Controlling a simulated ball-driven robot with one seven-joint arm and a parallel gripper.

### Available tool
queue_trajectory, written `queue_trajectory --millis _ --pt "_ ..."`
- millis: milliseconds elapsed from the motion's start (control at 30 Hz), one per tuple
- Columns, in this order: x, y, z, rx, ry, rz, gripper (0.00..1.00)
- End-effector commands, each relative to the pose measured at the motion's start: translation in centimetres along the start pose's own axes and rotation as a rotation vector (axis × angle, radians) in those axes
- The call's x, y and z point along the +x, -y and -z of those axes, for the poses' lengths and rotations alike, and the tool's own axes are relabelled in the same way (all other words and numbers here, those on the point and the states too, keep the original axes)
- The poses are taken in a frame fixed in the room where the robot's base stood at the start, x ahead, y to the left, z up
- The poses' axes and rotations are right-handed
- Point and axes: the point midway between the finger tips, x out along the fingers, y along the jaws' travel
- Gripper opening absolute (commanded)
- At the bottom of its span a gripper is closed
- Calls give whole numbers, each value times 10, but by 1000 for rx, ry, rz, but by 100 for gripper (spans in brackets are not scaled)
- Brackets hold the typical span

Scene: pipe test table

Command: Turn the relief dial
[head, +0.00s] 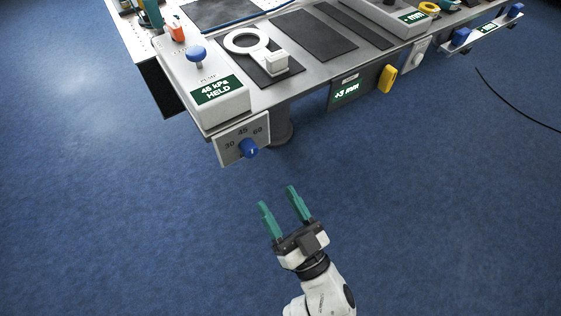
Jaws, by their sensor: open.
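The relief dial is a blue knob (249,149) on a pale plate (232,152) marked 30, 45 and 60, on the front of the table's near left corner. Its exact setting is hard to read at this size. Above it, a white pump box (205,95) has a green display (217,89) reading 45 kPa HELD and a blue knob on top (196,54). My gripper (279,200) has two green fingers, spread apart and empty. It is in front of the table, below and to the right of the dial in the picture, not touching it.
The grey table (300,85) carries dark mats (314,34) and a white ring-shaped clamp (245,41). A +3 mm display (346,92) and a yellow handle (387,78) are on its front edge. A black cable (515,108) lies at right. Blue floor (130,220) around my gripper is clear.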

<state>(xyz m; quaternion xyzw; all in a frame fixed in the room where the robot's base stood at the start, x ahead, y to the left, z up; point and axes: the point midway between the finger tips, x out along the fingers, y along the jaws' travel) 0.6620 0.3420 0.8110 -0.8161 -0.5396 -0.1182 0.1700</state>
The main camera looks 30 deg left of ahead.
Motion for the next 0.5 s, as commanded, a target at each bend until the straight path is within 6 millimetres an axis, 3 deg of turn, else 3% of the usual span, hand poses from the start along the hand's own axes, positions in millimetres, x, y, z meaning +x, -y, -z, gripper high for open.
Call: queue_trajectory --millis 167,500 --pt "20 1 2 1 -6 6 58" --pt "80 1 2 1 -4 3 58"
